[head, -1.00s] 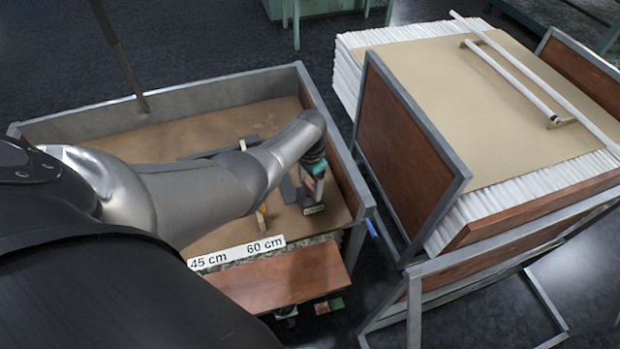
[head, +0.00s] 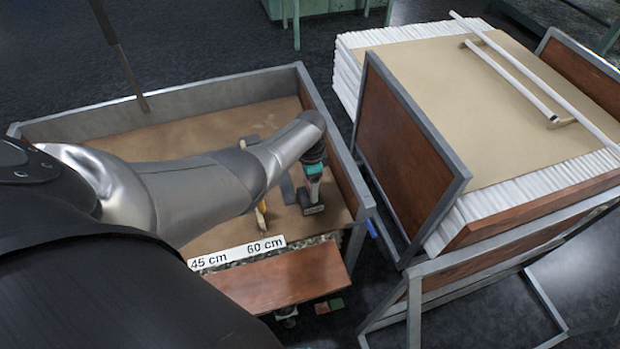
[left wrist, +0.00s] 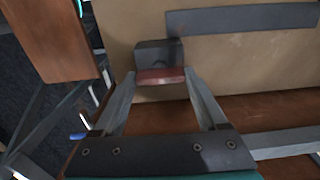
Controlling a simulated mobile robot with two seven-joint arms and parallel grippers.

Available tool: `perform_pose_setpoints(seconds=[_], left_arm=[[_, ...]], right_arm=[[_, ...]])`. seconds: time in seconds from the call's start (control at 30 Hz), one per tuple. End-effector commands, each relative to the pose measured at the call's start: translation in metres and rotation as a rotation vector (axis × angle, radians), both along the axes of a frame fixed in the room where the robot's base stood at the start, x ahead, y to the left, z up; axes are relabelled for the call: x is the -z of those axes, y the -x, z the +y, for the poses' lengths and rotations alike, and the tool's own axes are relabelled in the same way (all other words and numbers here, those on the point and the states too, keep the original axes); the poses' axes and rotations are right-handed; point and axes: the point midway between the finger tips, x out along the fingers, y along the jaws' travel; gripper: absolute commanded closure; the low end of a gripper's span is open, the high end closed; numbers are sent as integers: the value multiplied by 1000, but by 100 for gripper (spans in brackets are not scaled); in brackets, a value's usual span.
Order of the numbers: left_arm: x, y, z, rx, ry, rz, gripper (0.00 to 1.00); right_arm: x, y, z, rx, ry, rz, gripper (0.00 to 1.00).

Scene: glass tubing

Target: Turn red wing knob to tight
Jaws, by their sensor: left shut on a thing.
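The red wing knob (left wrist: 160,76) shows in the left wrist view as a short red bar at the front of a dark grey block (left wrist: 158,52). My left gripper (left wrist: 160,80) has one finger on each side of the red bar and is shut on it. In the head view my left gripper (head: 313,200) points down at the dark block (head: 312,210), near the right end of the tray. The knob itself is hidden there by the gripper. No tight mark can be read. My right gripper is in neither view.
The block stands in a brown-floored tray with a grey rim (head: 200,95). A yellow piece (head: 261,216) stands left of the gripper, behind a "45 cm, 60 cm" label strip (head: 238,252). A rack (head: 425,140) of white tubes stands right, across a gap.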

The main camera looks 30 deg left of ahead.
Motion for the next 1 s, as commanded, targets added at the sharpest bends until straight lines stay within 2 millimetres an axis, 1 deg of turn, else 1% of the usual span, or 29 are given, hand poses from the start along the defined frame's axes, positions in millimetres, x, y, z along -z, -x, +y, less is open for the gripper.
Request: perform_pose_setpoints(seconds=[0.07,0.1,0.3,0.33,0.53,0.67,0.77,0.87,1.0], left_arm=[[0,0,0,4,-1,-1,81],[0,0,0,4,-1,-1,24],[0,0,0,3,0,0,2],[0,0,0,2,0,0,0],[0,0,0,1,0,0,0],[-5,0,0,1,0,-1,0],[-16,-1,0,0,-1,-2,0],[-32,0,0,0,-1,-2,0],[-61,0,0,2,-1,-3,0]], right_arm=[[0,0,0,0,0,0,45],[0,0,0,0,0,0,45],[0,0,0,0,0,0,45],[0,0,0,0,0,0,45],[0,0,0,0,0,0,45],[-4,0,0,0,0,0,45],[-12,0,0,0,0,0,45],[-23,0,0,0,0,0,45],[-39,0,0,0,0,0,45]])
